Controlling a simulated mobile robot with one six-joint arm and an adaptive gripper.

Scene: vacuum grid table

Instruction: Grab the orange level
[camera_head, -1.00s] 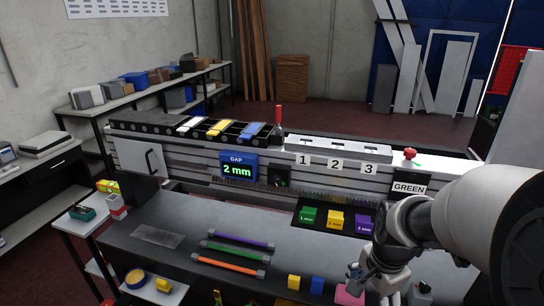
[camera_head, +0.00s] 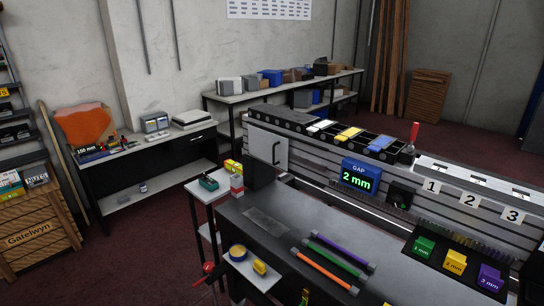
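The orange level (camera_head: 322,270) is a slim bar with grey ends, lying at a slant on the dark work table (camera_head: 262,205). It is the nearest of three parallel bars. A green level (camera_head: 335,257) lies just behind it, and a purple level (camera_head: 344,251) lies behind the green one. The three bars are close together but apart. My gripper and arm are outside the picture now.
Behind the bars stands the grid machine with a blue "GAP 2 mm" display (camera_head: 360,177). A low side shelf holds a tape roll (camera_head: 238,253). The table left of the bars is mostly clear.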

